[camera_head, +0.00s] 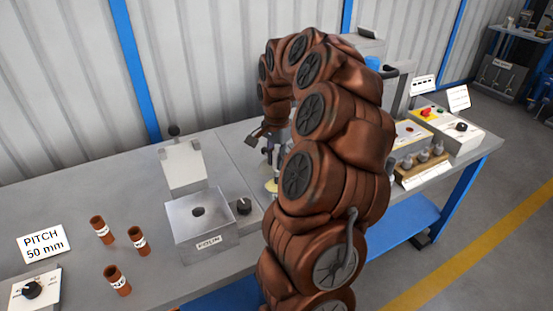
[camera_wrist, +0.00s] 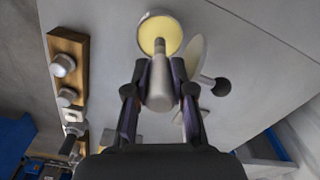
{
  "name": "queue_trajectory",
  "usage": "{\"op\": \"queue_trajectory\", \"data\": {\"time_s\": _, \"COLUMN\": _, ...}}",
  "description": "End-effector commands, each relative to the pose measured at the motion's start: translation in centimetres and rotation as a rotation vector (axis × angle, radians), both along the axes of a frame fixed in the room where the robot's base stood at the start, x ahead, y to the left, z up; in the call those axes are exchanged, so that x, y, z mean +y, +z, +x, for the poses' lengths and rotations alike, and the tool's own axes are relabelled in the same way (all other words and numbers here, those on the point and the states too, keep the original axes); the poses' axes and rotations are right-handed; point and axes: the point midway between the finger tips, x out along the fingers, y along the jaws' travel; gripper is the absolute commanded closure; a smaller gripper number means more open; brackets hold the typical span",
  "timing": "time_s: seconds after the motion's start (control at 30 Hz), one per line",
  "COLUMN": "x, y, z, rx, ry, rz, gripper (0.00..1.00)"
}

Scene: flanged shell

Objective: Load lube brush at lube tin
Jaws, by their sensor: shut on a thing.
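The lube tin (camera_wrist: 148,37) is a round pale tin with yellow lube inside, at the top middle of the wrist view. In the head view the tin (camera_head: 271,188) is partly hidden behind my arm. My gripper (camera_wrist: 158,72) is shut on the lube brush (camera_wrist: 160,90), a grey cylinder with a narrower brownish tip. The tip overlaps the yellow lube in the wrist view; I cannot tell whether it touches it. My gripper also shows small in the head view (camera_head: 272,151), where the brush cannot be made out clearly.
A pale disc, perhaps a lid (camera_wrist: 195,50), with a black knob (camera_wrist: 222,86) stands close right of the tin. A wooden rack (camera_wrist: 68,85) with metal pieces is at left. A metal block (camera_head: 203,229) and several brown tubes (camera_head: 137,238) stand on the bench (camera_head: 75,205).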

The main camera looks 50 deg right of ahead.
Motion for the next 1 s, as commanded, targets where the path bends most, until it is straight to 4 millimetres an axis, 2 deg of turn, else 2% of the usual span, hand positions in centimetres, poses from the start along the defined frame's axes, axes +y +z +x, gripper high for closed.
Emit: {"op": "queue_trajectory", "data": {"time_s": 1.0, "x": -0.01, "y": -0.94, "z": 0.00, "rx": 0.000, "ry": 0.000, "rz": 0.000, "gripper": 1.00}}
